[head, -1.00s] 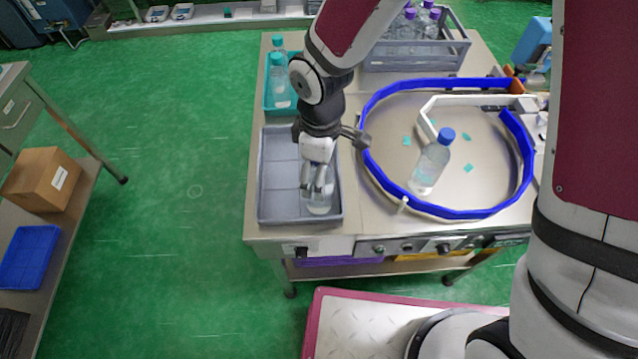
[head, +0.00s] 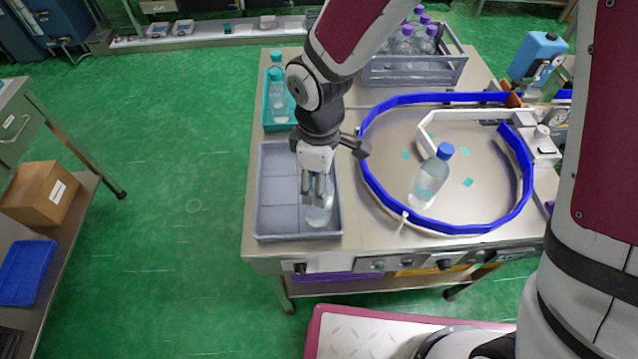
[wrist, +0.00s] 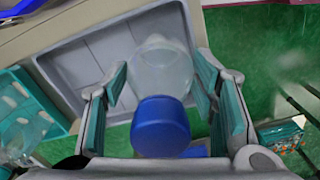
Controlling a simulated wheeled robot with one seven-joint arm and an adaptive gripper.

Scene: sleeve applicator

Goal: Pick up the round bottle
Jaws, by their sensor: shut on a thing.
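A clear round bottle with a blue cap (wrist: 161,126) stands at the right front of the grey tray (head: 276,222). My gripper (head: 315,196) is around its upper part, with fingers pointing down. In the wrist view my gripper (wrist: 160,105) has a green-padded finger on each side of the bottle (wrist: 160,68), shut on it. In the head view the fingers hide the cap, and the lower body of the bottle (head: 320,214) shows. I cannot tell whether its base touches the tray floor.
Another blue-capped bottle (head: 428,180) stands inside the blue-railed round turntable (head: 458,228) to the right. A teal tray (head: 268,118) with clear bottles is behind the grey tray. A grey crate (head: 412,78) of purple-capped bottles stands at the back. Green floor lies left of the table.

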